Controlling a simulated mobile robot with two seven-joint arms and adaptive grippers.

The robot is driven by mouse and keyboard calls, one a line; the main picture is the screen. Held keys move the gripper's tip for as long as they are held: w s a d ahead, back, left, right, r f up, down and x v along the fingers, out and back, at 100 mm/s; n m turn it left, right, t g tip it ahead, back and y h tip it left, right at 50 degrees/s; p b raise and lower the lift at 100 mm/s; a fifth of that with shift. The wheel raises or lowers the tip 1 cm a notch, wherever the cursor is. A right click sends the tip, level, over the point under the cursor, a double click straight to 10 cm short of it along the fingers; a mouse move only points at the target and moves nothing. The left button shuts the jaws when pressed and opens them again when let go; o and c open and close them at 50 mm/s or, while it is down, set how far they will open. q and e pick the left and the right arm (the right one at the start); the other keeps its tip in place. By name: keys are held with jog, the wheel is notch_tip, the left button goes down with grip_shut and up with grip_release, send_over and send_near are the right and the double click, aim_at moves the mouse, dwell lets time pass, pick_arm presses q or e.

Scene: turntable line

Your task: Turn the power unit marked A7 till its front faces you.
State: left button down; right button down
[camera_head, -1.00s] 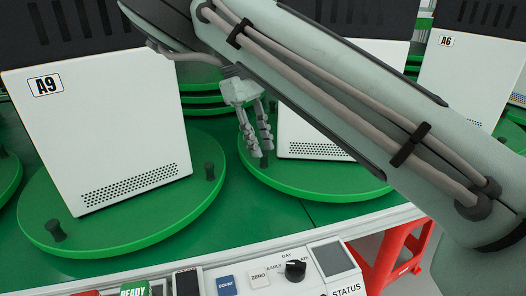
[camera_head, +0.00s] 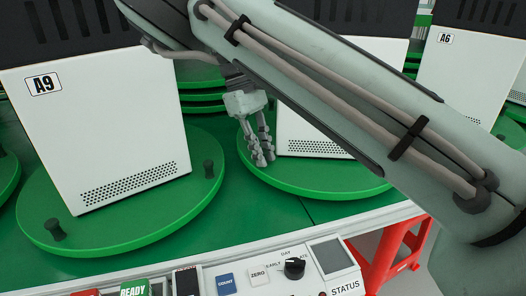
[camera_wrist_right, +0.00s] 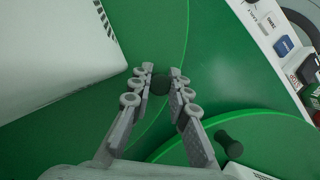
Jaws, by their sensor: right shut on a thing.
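My right gripper (camera_head: 264,159) is low at the near-left edge of the middle turntable (camera_head: 320,187). It is shut on a dark peg (camera_wrist_right: 160,86) of that turntable, which shows between the fingertips in the wrist view. A white unit with a dark top stands on this turntable (camera_head: 308,132); its side also fills the left of the wrist view (camera_wrist_right: 50,50). My arm covers much of it, and I see no A7 mark. My left gripper is not in view.
Unit A9 (camera_head: 100,130) stands on the left turntable (camera_head: 130,225), which has two dark pegs. Unit A6 (camera_head: 470,75) stands at the right. A control panel (camera_head: 255,275) with buttons and a knob runs along the front. A red stand (camera_head: 395,255) is at the lower right.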

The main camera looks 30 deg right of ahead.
aim_at(250, 150)
jog(key=w+m, duration=0.1)
jog(key=w, duration=0.2)
jog(key=w+m, duration=0.1)
jog(key=w, duration=0.3)
jog(key=shift+w+a+y, duration=0.1)
jog(key=shift+w+y, duration=0.2)
jog(key=shift+y, duration=0.1)
jog(key=shift+w+m, duration=0.4)
jog(key=shift+w, duration=0.1)
jog(key=c, duration=1.7)
grip_release()
jog(key=shift+s, duration=0.1)
jog(key=shift+a+r, duration=0.1)
